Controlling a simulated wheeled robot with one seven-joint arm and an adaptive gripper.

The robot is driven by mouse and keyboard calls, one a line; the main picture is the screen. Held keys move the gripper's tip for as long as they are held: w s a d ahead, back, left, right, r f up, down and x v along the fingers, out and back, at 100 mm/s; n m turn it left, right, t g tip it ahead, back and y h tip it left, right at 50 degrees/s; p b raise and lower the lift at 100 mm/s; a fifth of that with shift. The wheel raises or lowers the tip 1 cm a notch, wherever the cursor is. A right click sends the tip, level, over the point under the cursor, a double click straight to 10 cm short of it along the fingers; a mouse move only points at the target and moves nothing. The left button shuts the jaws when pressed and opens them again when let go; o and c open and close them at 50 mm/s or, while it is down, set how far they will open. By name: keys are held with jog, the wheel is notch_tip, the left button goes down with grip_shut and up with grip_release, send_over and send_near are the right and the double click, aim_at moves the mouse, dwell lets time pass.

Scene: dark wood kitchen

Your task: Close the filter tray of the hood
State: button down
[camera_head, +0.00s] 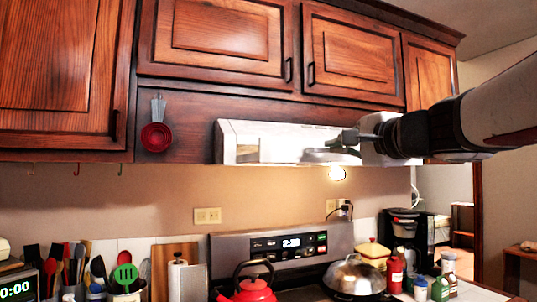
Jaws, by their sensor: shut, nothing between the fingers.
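The hood (240,143) is a long white box mounted under the dark wood cabinets, above the stove. Its lower front face is shiny and partly reflective. I cannot tell from this view how far the filter tray is out, as no separate tray edge shows clearly. My gripper (328,148) is in front of the hood's right half, pointing left, with its fingers together and empty. My arm comes in from the right and hides the hood's right end. I cannot tell whether the fingers touch the hood.
Upper cabinets (215,30) run above the hood. Below are the stove panel (285,245), a red kettle (250,290), a lidded pan (354,276) and a coffee maker (407,230). The space between hood and stove is free.

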jog(key=b+x, duration=0.1)
jog(key=x, duration=1.8)
jog(key=shift+w, duration=0.25)
